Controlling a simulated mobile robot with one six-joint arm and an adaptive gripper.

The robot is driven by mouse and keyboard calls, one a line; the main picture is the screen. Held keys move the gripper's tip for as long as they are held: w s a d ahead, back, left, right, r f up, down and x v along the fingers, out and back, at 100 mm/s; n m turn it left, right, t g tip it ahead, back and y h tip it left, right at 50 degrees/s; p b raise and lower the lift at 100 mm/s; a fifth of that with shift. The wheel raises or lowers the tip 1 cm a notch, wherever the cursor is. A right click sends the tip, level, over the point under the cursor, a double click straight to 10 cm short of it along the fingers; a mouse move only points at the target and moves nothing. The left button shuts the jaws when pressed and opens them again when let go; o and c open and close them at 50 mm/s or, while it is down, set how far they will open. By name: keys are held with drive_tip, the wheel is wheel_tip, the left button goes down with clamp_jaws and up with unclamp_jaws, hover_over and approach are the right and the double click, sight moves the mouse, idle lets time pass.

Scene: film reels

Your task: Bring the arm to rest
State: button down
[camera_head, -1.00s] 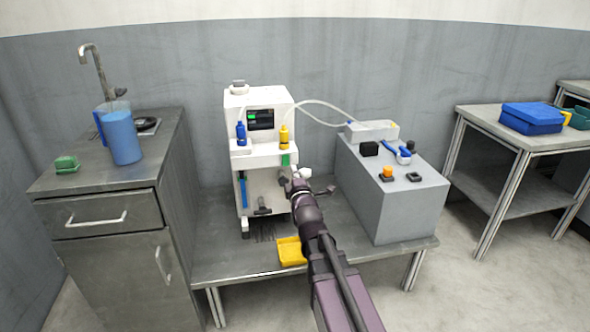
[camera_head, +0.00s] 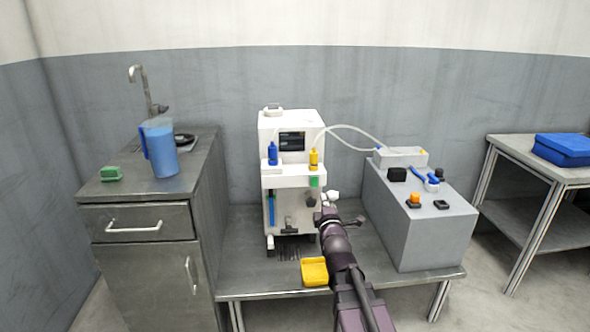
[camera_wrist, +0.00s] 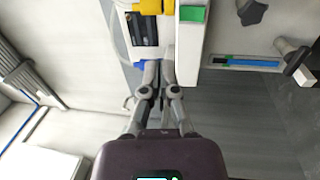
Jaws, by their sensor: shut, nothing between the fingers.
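My arm reaches up from the lower right in the head view, over the low metal table (camera_head: 245,283). My gripper (camera_head: 328,197) is at its far end, in front of the right side of the white machine (camera_head: 290,125). In the wrist view my gripper (camera_wrist: 160,68) has its fingers together with nothing between them. The machine shows close beyond the fingertips there; I cannot tell the exact gap. The machine carries a blue bottle (camera_head: 272,154) and a yellow bottle (camera_head: 314,159), and its screen is dark.
A yellow tray (camera_head: 315,271) lies on the low table beside my arm. A grey block (camera_head: 415,235) with small parts on top stands to the right. A metal cabinet (camera_head: 150,255) with a blue jug (camera_head: 163,150) is at left. A hose runs from the machine to the block.

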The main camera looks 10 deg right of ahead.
drive_tip(key=s+a+f+m+g, duration=0.1)
drive_tip(key=s+f+m+g, duration=0.3)
drive_tip(key=f, duration=0.4)
drive_tip(key=s+f+m+g, duration=0.3)
drive_tip(key=f+m+g, duration=0.2)
drive_tip(key=f+g, duration=0.15)
drive_tip(key=s+a+f+m+g, duration=0.1)
drive_tip(key=s+f+m+g, duration=0.3)
drive_tip(key=s, duration=0.4)
drive_tip(key=s+f+m+g, duration=0.2)
drive_tip(key=s+m+g, duration=0.25)
drive_tip(key=s, duration=0.35)
wheel_tip(320, 180, up, 37)
drive_tip(key=p, duration=3.7)
drive_tip(key=shift+g+y+p, duration=0.3)
drive_tip(key=shift+g+p, duration=0.1)
drive_tip(key=shift+f, duration=0.1)
